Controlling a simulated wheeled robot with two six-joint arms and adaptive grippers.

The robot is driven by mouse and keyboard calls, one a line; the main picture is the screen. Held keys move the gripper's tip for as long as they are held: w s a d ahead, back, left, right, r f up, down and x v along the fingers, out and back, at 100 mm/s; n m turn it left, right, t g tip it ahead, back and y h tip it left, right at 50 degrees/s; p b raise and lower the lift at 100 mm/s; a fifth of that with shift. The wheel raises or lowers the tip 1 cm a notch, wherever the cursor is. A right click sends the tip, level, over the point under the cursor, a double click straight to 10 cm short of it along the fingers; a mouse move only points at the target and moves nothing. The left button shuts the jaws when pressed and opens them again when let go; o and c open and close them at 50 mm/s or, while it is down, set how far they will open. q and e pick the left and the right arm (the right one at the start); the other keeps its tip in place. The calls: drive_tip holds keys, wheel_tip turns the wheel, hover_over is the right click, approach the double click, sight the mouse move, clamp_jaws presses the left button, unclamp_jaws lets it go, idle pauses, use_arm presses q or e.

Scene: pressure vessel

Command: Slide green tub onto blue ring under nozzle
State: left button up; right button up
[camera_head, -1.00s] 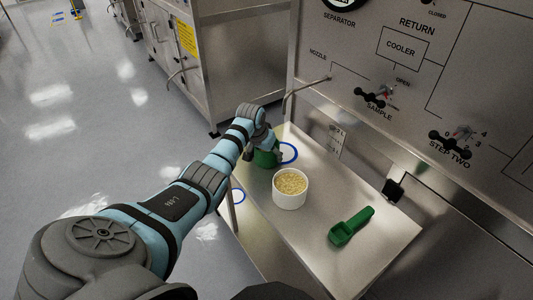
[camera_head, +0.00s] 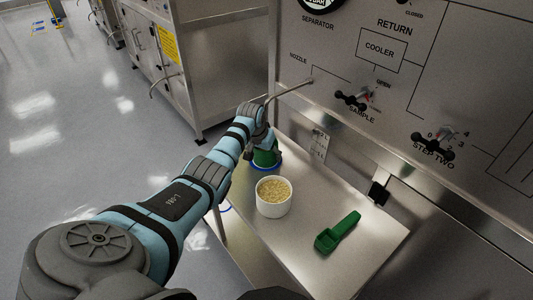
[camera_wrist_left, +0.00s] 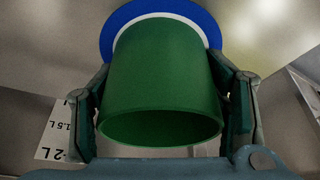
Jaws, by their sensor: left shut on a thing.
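The green tub (camera_head: 266,157) stands at the far left end of the steel shelf, below the bent nozzle pipe (camera_head: 290,90). My left gripper (camera_head: 264,146) is shut on it. In the left wrist view the tub (camera_wrist_left: 160,80) sits between the two fingers (camera_wrist_left: 168,100). The blue ring (camera_wrist_left: 112,38) shows around the tub's far end, with a pale band between them. In the head view only part of the ring (camera_head: 279,167) shows beside the tub's base; the arm and tub hide the rest. My right gripper is not in view.
A white tub of pale grains (camera_head: 274,197) stands close in front of the green tub. A green scoop (camera_head: 338,232) lies farther right on the shelf (camera_head: 300,245). The panel with valve handles (camera_head: 352,98) rises behind. A second blue mark (camera_head: 226,207) shows by the left edge.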

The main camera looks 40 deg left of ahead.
use_arm(q)
drive_tip(key=o, duration=2)
drive_tip(key=shift+a+r, duration=0.1)
drive_tip(key=v, duration=1.1)
drive_tip(key=shift+s+r, duration=0.3)
drive_tip(key=shift+r, duration=0.05)
